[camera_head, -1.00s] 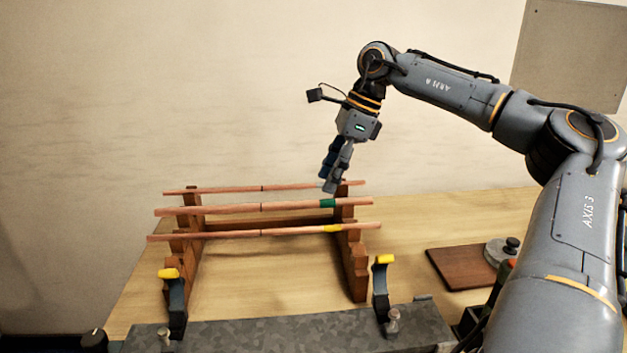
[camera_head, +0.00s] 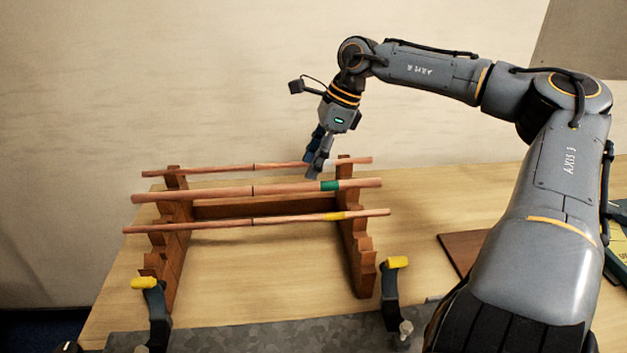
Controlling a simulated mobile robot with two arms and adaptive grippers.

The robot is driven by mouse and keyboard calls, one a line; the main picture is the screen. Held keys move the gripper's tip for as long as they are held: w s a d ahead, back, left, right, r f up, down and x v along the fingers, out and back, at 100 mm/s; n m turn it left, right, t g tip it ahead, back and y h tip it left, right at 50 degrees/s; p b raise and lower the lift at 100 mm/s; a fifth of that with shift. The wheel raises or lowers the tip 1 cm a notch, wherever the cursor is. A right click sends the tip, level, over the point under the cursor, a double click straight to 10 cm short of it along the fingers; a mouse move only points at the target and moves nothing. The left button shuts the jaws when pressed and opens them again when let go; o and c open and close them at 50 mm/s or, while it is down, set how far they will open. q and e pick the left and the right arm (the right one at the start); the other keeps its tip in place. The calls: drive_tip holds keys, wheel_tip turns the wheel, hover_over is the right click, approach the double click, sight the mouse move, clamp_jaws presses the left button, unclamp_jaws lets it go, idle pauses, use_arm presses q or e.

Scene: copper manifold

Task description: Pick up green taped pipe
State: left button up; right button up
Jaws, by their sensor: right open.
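The green taped pipe (camera_head: 230,192) is a copper-coloured pipe with a green band right of its middle. It lies across the middle of the wooden rack (camera_head: 352,245), between two other pipes. My right gripper (camera_head: 313,172) is open and points down just above and behind the green band. Its fingers overlap the rear pipe in the picture, and I cannot tell whether they touch any pipe. My left gripper is not in view.
A pipe with yellow tape (camera_head: 250,221) lies in front, and a thinner pipe (camera_head: 210,170) lies behind. Yellow-tipped brackets (camera_head: 391,290) stand on a grey metal plate (camera_head: 270,338) at the front. A brown board (camera_head: 462,250) lies at the right.

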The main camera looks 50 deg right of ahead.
sight(300, 184)
drive_tip(key=shift+w+a+f, duration=0.15)
drive_tip(key=shift+a+f, duration=0.05)
drive_tip(key=shift+f, duration=0.25)
drive_tip(key=p+x, duration=0.1)
drive_tip(key=x, duration=0.3)
drive_tip(key=shift+w+f+p, duration=0.15)
drive_tip(key=shift+p, duration=0.15)
drive_tip(key=shift+a, duration=0.1)
drive_tip(key=shift+c, duration=1)
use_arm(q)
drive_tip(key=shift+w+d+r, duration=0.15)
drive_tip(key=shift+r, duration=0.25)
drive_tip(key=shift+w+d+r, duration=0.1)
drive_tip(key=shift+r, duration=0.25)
use_arm(e)
clamp_jaws()
